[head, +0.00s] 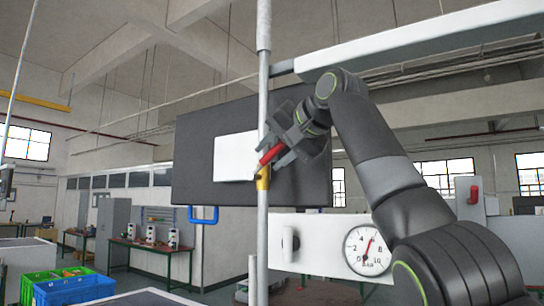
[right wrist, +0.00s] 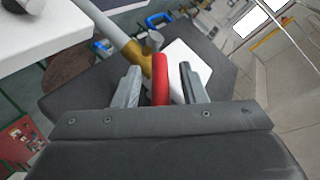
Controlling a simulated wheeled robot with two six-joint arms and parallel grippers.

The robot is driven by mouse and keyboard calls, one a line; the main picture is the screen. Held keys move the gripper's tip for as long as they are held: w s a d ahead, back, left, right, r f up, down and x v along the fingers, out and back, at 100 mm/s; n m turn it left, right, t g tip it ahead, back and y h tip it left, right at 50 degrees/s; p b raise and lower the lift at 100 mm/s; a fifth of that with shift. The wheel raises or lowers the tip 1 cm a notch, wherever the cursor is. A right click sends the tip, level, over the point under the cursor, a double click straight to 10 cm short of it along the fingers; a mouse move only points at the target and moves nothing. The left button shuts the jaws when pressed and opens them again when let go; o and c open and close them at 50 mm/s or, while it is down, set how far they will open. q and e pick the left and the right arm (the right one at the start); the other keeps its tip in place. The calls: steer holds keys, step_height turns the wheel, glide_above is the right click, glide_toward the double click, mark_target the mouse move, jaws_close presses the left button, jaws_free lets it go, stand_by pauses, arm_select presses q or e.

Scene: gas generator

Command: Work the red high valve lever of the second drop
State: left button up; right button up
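The red valve lever (head: 270,155) sits on a brass valve body (head: 263,179) on the vertical grey drop pipe (head: 263,90). My right gripper (head: 277,151) is at the lever, in front of the dark panel. In the right wrist view, the red lever (right wrist: 160,82) lies between the two fingers of my right gripper (right wrist: 158,84). Gaps show on both sides, so the fingers are open around it. The brass valve (right wrist: 137,55) and pipe (right wrist: 98,18) are just beyond the fingertips. My left gripper is not in view.
A dark panel with a white sheet (head: 235,157) stands behind the pipe. A blue handle (head: 203,215) hangs below it. A white panel with a round gauge (head: 367,250) is lower right. Another pipe (head: 17,85) stands at far left. Green and blue crates (head: 68,288) are lower left.

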mark_target(277, 152)
steer(key=b+v, duration=0.2)
steer(key=v, duration=0.3)
steer(key=shift+s+d+f, duration=0.1)
steer(key=shift+s+d, duration=0.05)
steer(key=b+v, duration=0.2)
steer(key=v, duration=0.9)
steer(key=shift+s+r+b, duration=0.2)
steer(key=shift+r+b, duration=0.1)
